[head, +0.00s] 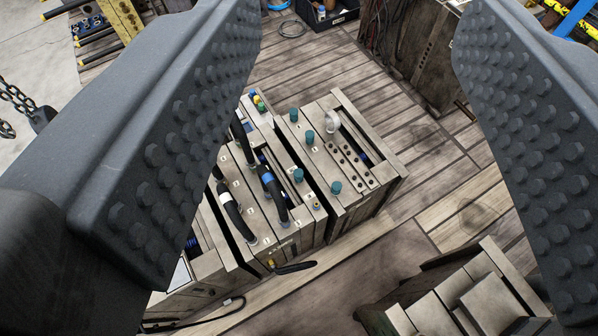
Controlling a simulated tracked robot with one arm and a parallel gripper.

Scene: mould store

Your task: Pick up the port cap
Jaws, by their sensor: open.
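Several teal round caps stand on the top of a pale wood-grained mould block (345,205). One teal cap (294,114) is at the far side, one (310,137) is nearer, one (298,175) is at the left, and one (336,187) is nearest. A whitish rounded piece (331,120) stands beside them. I cannot tell which of these is the port cap. My gripper (357,60) is open, with its dark studded jaws wide apart at left and right. The caps appear between the jaws, and nothing is held. The left jaw hides part of the mould's left side.
Black curved hoses (272,189) arch over the block left of the caps. Another wooden block (485,290) stands at the lower right, and a dark-sided one (425,55) at the upper right. A black crate (328,15) sits at the back. Plank floor (430,150) is clear right of the caps.

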